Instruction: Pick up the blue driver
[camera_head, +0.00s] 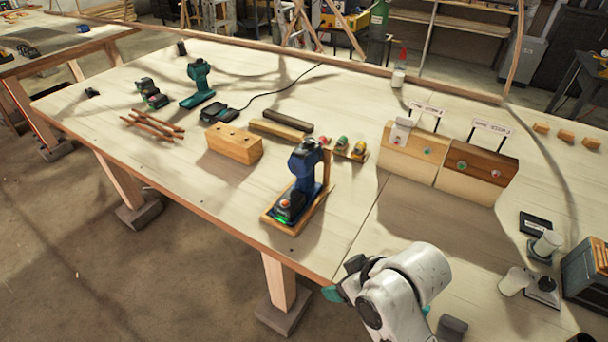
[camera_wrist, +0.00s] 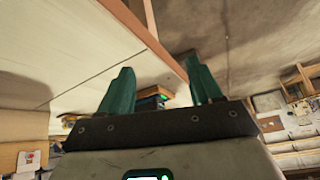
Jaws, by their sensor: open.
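The blue driver (camera_head: 304,162) stands upright, its battery foot with a green light on a small wooden stand (camera_head: 318,208) near the front edge of the workbench. My gripper (camera_head: 338,277) is to the lower right of the driver in the head view, apart from it. In the wrist view my gripper (camera_wrist: 160,72) shows two teal fingers spread apart with nothing held. Between and beyond them is a small part of a wooden board with something dark and blue, probably the driver's stand; most of it is hidden by the gripper body.
A teal driver (camera_head: 198,82) stands farther back. Two wooden sloped blocks (camera_head: 476,165) with signs stand to the right. The bench between the driver and my gripper is clear.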

